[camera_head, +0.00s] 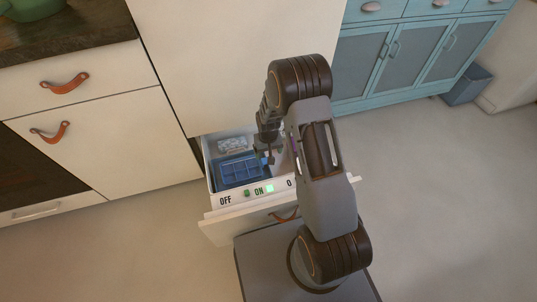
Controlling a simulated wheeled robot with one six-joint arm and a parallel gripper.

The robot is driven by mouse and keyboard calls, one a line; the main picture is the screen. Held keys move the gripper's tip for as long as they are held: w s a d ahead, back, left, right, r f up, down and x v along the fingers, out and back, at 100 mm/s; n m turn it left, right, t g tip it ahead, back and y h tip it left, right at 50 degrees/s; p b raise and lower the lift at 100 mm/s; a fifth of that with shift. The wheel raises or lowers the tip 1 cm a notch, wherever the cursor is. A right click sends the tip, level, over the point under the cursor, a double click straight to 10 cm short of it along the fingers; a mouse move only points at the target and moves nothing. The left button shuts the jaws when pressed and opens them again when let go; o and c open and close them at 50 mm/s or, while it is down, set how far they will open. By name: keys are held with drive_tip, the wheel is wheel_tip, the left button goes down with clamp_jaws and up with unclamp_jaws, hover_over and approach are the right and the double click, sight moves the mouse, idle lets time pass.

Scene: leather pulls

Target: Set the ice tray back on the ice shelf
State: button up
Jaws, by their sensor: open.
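A blue ice tray (240,171) with square compartments lies inside the pulled-out white drawer (222,203), toward its left side. My gripper (267,158) is open and points down into the drawer at the tray's right end. I cannot tell whether its fingers touch the tray. A pale, clear-looking item (232,145) lies behind the tray, and I cannot tell whether it is ice or part of the shelf. The ice shelf is not clearly distinguishable. My arm hides the right part of the drawer.
The drawer's top edge carries OFF and ON labels with a green switch (247,193) and a green light (270,188). White cabinets with leather pulls (64,83) stand left, and blue cabinets (405,60) stand at the back right. The floor (440,190) at right is clear.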

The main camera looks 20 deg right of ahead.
drive_tip(key=s+r+t+p, duration=0.1)
drive_tip(key=s+r, duration=0.2)
drive_tip(key=r, duration=0.8)
drive_tip(key=s+r+p, duration=0.1)
drive_tip(key=s+r, duration=0.2)
drive_tip(key=r, duration=0.8)
drive_tip(key=s+r+t, duration=0.1)
drive_tip(key=s+r, duration=0.6)
drive_tip(key=s, duration=0.5)
drive_tip(key=shift+s+r+t, duration=0.3)
drive_tip(key=shift+r+t, duration=0.05)
drive_tip(key=shift+t, duration=0.05)
drive_tip(key=shift+d, duration=0.1)
